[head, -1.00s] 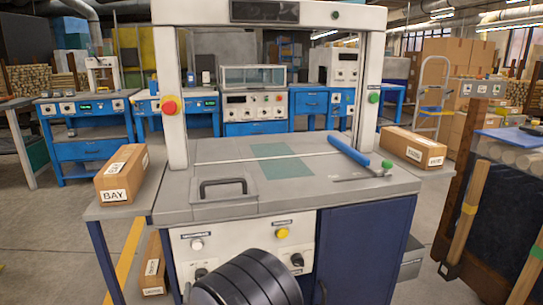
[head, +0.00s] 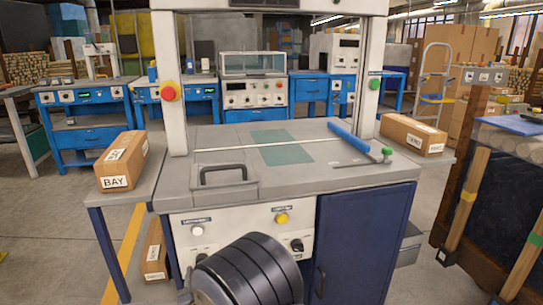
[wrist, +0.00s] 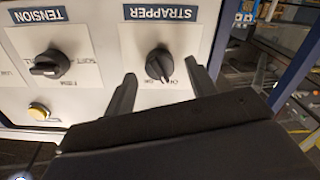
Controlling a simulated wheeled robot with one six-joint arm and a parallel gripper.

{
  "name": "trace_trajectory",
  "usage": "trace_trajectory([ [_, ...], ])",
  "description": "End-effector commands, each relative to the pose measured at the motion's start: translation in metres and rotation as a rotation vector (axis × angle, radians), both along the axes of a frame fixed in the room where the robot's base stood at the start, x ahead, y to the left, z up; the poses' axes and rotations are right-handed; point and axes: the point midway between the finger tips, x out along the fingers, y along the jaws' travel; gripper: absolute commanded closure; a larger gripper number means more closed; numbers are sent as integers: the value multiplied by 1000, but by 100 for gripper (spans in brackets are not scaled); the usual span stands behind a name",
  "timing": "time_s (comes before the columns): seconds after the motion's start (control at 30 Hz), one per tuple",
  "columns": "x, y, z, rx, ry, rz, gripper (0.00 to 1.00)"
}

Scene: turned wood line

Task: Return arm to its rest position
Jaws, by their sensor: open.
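My gripper (wrist: 160,70) shows in the wrist view as two dark fingers, apart and with nothing between them. It is in front of a white control panel. A black knob (wrist: 160,63) under the label STRAPPER appears between the fingertips; I cannot tell whether they touch it. A second black knob (wrist: 50,65) under the label TENSION is to the left, with a yellow button (wrist: 38,111) below it. In the head view my dark, ribbed arm link is low in front of the panel (head: 245,222), and the gripper is hidden.
A grey machine table (head: 300,182) under a white frame (head: 171,60) stands ahead, with a blue roller (head: 350,141) on top. Cardboard boxes rest on side shelves at left (head: 122,160) and right (head: 412,134). Floor shows at far left.

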Motion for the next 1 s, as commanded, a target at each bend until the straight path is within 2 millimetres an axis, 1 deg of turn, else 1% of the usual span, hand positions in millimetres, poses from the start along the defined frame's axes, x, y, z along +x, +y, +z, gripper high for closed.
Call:
trace_trajectory([
  [0.03,11,2,-2,2,-3,-2,46],
  [0.07,13,3,-1,10,0,0,46],
  [0.17,10,2,-1,98,24,1,46],
  [1.0,10,1,0,784,189,0,46],
])
